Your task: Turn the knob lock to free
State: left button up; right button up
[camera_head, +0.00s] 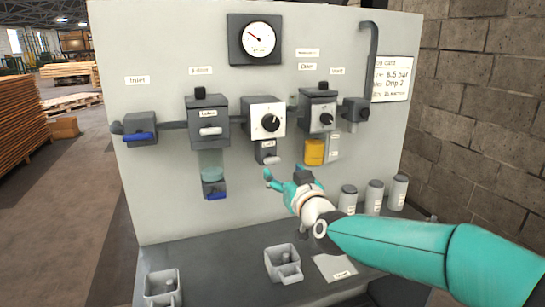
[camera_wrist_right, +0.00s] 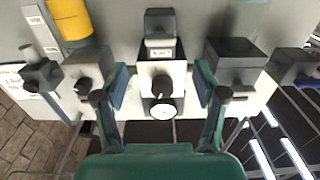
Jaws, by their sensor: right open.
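The regulator's black knob (camera_head: 270,123) sits on a white plate on the grey panel. Under it hangs a small grey lock block (camera_head: 268,147) with a white label; I cannot read its setting. My right gripper (camera_head: 286,180) is open and empty, in front of the panel and lower than the lock in the head view. In the right wrist view the panel appears upside down. There the knob (camera_wrist_right: 162,87) shows between the open fingers (camera_wrist_right: 162,91), with the lock block (camera_wrist_right: 159,23) above it. No contact shows. My left gripper is not in view.
A pressure gauge (camera_head: 257,40) is above the regulator. A unit with a clear bowl (camera_head: 212,164) is at its left, and one with a yellow bowl (camera_head: 314,152) at its right. Grey canisters (camera_head: 374,197) and open holders (camera_head: 283,264) stand on the bench below.

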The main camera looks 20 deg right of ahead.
aim_at(274, 161)
jog(key=w+p, duration=0.2)
jog(key=w, duration=0.7)
jog(key=shift+a, duration=0.1)
jog(key=shift+c, duration=0.3)
jog(key=c, duration=1.1)
